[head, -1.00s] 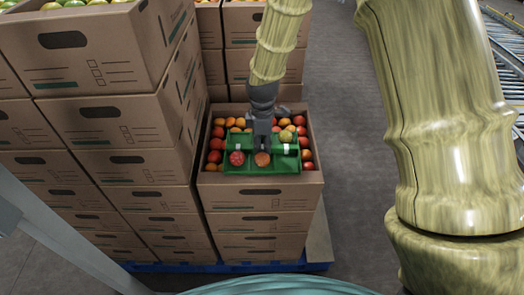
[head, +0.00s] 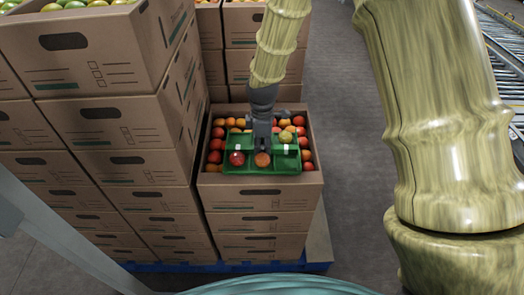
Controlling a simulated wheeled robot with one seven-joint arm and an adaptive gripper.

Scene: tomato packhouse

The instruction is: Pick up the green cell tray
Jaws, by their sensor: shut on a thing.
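The green cell tray (head: 287,167) sits in the open top of a cardboard box of tomatoes at the centre of the head view. It has several cells. A red tomato (head: 237,158), an orange one (head: 262,159) and a yellowish-green one (head: 285,137) lie in it. My gripper (head: 262,148) reaches down from above at the tray's middle and is shut on the tray. Its fingertips are partly hidden by the wrist and the tray's contents. I cannot tell whether the tray is clear of the tomatoes below.
The tomato box (head: 258,193) tops a stack on a blue pallet (head: 290,266). A taller stack of boxes (head: 118,125) stands close on the left. More boxes (head: 240,60) stand behind. Open grey floor (head: 345,170) lies to the right, with a roller conveyor (head: 503,60) at the far right.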

